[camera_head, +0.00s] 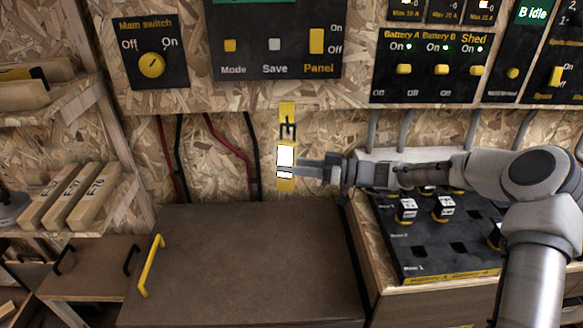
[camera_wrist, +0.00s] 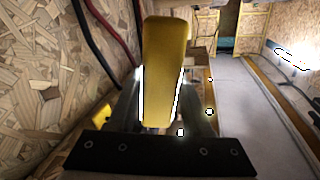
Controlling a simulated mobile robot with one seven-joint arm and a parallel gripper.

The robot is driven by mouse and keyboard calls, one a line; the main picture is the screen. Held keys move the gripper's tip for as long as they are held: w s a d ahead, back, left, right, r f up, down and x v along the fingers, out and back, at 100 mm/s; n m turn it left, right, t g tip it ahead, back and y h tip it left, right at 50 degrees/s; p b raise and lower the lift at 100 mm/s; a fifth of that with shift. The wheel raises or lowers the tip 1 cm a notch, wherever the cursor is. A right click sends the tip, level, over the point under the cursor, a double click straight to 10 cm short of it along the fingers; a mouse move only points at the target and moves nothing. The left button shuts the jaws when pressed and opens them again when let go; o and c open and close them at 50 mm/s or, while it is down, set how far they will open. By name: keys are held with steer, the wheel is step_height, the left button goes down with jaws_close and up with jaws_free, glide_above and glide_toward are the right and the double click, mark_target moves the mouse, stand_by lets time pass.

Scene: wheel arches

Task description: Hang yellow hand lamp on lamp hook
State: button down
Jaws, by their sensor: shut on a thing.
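The yellow hand lamp (camera_wrist: 165,55) stands upright between my fingers in the wrist view. In the head view its bright white lit part (camera_head: 285,157) shows at the tip of my gripper (camera_head: 297,169), which is shut on the lamp and reaches in from the right. A yellow strip with a dark hook-like shape (camera_head: 288,130), seemingly the lamp hook, is directly above the lit part, against the wooden wall. I cannot tell whether lamp and hook touch. The gripper also shows in the wrist view (camera_wrist: 163,105), with the lamp hiding what lies behind it.
A brown-topped cabinet (camera_head: 240,255) with a yellow handle stands below. Red and black cables (camera_head: 225,148) run down the wall to the left. Switch panels (camera_head: 275,45) are above. A black slotted board (camera_head: 440,245) holding several small blocks lies below my arm at right.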

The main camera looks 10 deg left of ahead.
steer(key=shift+w+a, duration=0.15)
steer(key=shift+w, duration=0.1)
steer(key=shift+w+f+b, duration=0.2)
steer(key=shift+f+b, duration=0.05)
steer(key=shift+b, duration=0.1)
steer(key=shift+w+a+f+b, duration=0.1)
steer(key=shift+w+f+b, duration=0.25)
steer(key=shift+b, duration=0.5)
steer(key=shift+w, duration=0.15)
steer(key=shift+c, duration=1.2)
jaws_free()
